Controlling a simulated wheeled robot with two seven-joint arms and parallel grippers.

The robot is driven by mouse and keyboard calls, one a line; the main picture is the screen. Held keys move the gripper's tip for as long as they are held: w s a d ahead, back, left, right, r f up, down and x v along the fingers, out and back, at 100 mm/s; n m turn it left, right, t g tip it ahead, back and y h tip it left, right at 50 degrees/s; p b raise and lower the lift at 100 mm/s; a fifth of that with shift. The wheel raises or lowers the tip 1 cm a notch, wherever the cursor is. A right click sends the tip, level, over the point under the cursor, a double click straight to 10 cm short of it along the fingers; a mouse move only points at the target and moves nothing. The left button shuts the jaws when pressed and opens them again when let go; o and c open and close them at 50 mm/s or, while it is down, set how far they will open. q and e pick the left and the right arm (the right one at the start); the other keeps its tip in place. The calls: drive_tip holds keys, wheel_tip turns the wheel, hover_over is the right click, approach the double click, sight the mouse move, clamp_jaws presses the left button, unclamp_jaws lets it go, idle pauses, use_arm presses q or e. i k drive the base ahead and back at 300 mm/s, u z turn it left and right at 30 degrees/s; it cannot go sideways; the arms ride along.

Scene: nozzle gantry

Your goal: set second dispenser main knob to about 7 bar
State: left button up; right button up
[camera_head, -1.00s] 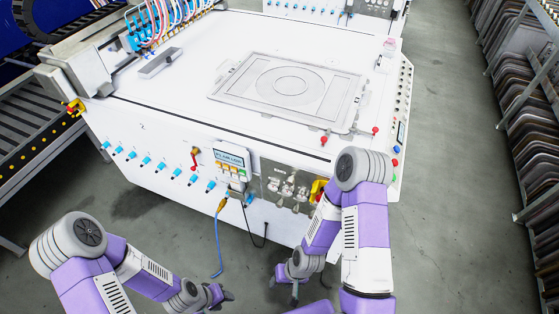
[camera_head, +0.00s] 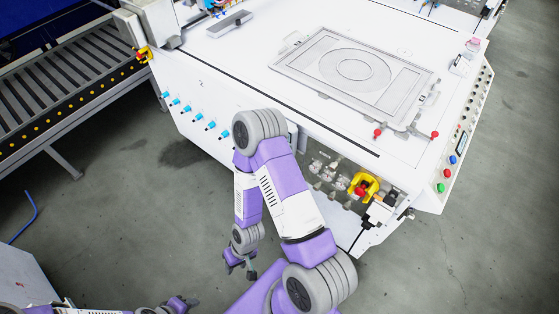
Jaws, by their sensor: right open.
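A row of blue knobs (camera_head: 196,118) runs along the front of the white machine. More small fittings, perhaps gauges or regulators (camera_head: 330,172), sit in a grey recess to the right. I cannot tell which one is the second dispenser main knob, and no pressure reading is legible. My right gripper (camera_head: 240,268) is open and empty, hanging low in front of the machine, apart from the knobs. My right arm hides part of the front face, including most of the display panel. My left gripper (camera_head: 182,304) is at the bottom edge, small and partly cut off.
The white machine (camera_head: 250,80) fills the upper middle, with a framed plate on top. A yellow-and-red switch (camera_head: 362,187) is on its front right. A roller conveyor (camera_head: 60,95) stands at left. A grey cabinet (camera_head: 25,280) is at lower left. Floor (camera_head: 480,240) is clear at right.

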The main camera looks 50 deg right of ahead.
sight(333, 168)
drive_tip(key=u, duration=0.7)
drive_tip(key=i, duration=0.7)
drive_tip(key=z, duration=2.8)
drive_tip(key=k, duration=0.25)
drive_tip(key=u, duration=0.35)
